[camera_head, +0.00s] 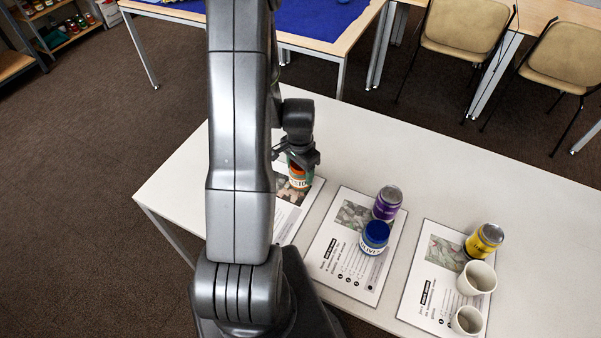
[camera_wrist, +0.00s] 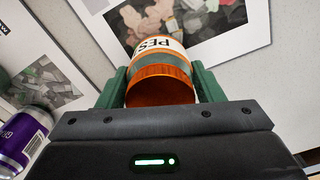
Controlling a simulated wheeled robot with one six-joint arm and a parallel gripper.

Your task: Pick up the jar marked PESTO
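The jar marked PESTO (camera_wrist: 160,62) shows in the wrist view with an orange lid, a grey-green band and a white label reading "PES". It sits between the two green fingers of my gripper (camera_wrist: 160,88), which press against its sides at the lid end. In the head view the orange and white jar (camera_head: 299,178) is below my gripper (camera_head: 298,160), over the left printed sheet (camera_head: 289,220). My gripper covers its top there. I cannot tell whether its base touches the sheet.

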